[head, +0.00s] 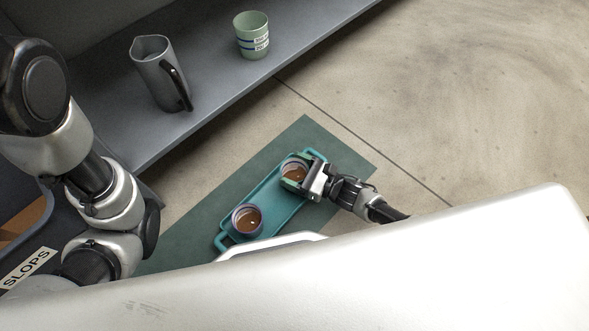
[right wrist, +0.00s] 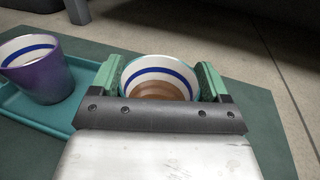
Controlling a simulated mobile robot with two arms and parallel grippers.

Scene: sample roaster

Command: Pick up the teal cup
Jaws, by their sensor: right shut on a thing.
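The teal cup (head: 294,169) is at the far right end of a teal tray (head: 272,203) in the head view. In the right wrist view the cup (right wrist: 158,78) shows a white inside with a blue band and brown liquid. My right gripper (head: 297,171) is shut on it, with one green-padded finger on each side of the rim. The cup looks upright. I cannot tell whether its base touches the tray. The gripper body hides its near side. My left arm comes in at the left, but its gripper is out of view.
A purple cup (head: 247,220) with brown liquid stands on the tray's near left part. The tray lies on a dark green mat (head: 197,234). A grey jug (head: 158,75) and a pale green cup (head: 252,36) stand on a grey shelf (head: 207,78). A SLOPS bin (head: 24,268) is at left.

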